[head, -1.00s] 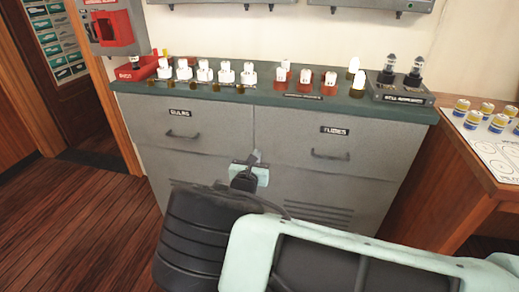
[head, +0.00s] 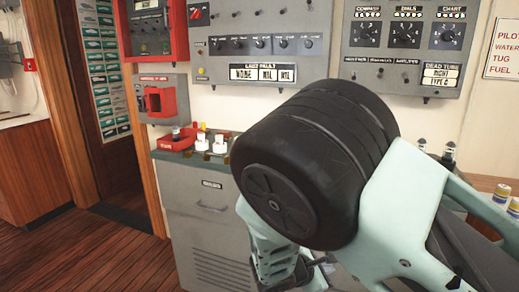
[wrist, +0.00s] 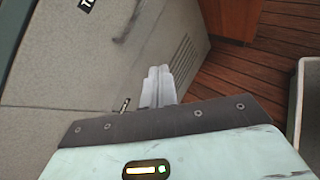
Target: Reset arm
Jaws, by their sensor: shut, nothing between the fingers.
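My gripper (wrist: 158,88) shows in the wrist view with its two grey fingers together and nothing between them. It is in front of the grey cabinet (wrist: 75,90), whose vent slots show just beyond the fingers. In the head view my raised arm fills the middle and right, and the fingers cannot be made out there. The arm hides much of the cabinet (head: 208,225) and most of its green top.
A red tray (head: 176,139) and several white bulbs (head: 211,143) stand on the cabinet top. Grey control panels (head: 262,45) hang on the wall above. Blue-and-yellow cans (head: 502,194) stand at the right. Wooden floor (head: 85,245) lies open at the left. A pale-rimmed box edge (wrist: 297,100) shows at the right of the wrist view.

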